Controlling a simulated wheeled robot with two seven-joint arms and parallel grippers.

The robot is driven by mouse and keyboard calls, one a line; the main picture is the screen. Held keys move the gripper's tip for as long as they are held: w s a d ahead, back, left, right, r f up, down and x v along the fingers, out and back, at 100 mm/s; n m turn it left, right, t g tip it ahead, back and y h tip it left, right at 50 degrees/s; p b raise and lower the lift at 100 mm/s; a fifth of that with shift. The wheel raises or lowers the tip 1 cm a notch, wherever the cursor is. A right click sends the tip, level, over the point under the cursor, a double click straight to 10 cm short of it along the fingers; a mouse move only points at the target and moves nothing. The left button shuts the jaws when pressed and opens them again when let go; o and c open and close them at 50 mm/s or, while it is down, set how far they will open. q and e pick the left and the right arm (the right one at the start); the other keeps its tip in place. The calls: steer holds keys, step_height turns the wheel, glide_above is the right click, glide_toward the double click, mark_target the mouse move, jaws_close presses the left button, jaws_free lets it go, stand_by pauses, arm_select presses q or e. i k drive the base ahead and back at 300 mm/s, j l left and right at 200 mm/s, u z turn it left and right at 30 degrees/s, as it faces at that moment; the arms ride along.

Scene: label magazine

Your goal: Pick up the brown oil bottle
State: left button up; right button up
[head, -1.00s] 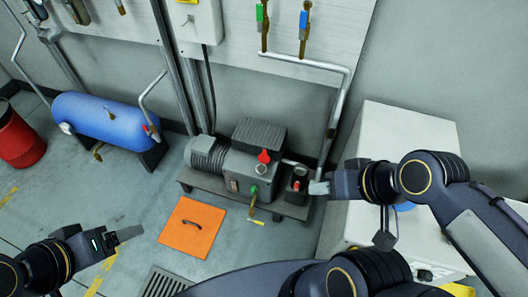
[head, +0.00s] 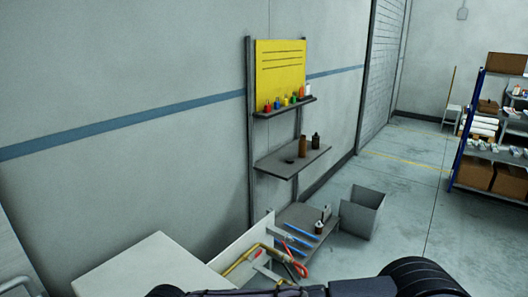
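A small brown bottle-like item (head: 303,146) stands upright on the middle shelf (head: 283,165) of a wall rack, away from me. A darker bottle (head: 315,141) stands just to its right. Both are small in the picture, and I cannot tell for certain which is the oil bottle. Neither of my grippers shows in the head view now. Only dark parts of my own body show along the bottom edge, well short of the rack.
The rack's upper shelf (head: 285,106) holds several small coloured containers below a yellow board (head: 280,70). A low shelf, a grey open bin (head: 362,212) and a white cabinet (head: 150,265) stand nearer. A stocked rack (head: 495,130) is at right.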

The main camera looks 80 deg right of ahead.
mark_target(302, 141)
steer(key=z, duration=3.1)
steer(key=k+l, duration=0.1)
steer(key=l, duration=0.35)
steer(key=k+l, duration=0.15)
steer(key=l, duration=0.85)
steer(key=i+l, duration=0.15)
steer(key=l, duration=0.95)
steer(key=i+l, duration=1.3)
steer(key=i+j, duration=0.1)
steer(key=i, duration=0.8)
steer(key=i+j, duration=0.1)
steer(key=i, duration=0.8)
steer(key=i+j, duration=0.3)
steer(key=j, duration=0.15)
steer(key=i+j, duration=0.3)
steer(key=j, duration=0.15)
steer(key=i+j, duration=0.3)
steer(key=j, duration=0.15)
steer(key=i+j, duration=0.3)
steer(key=j, duration=0.15)
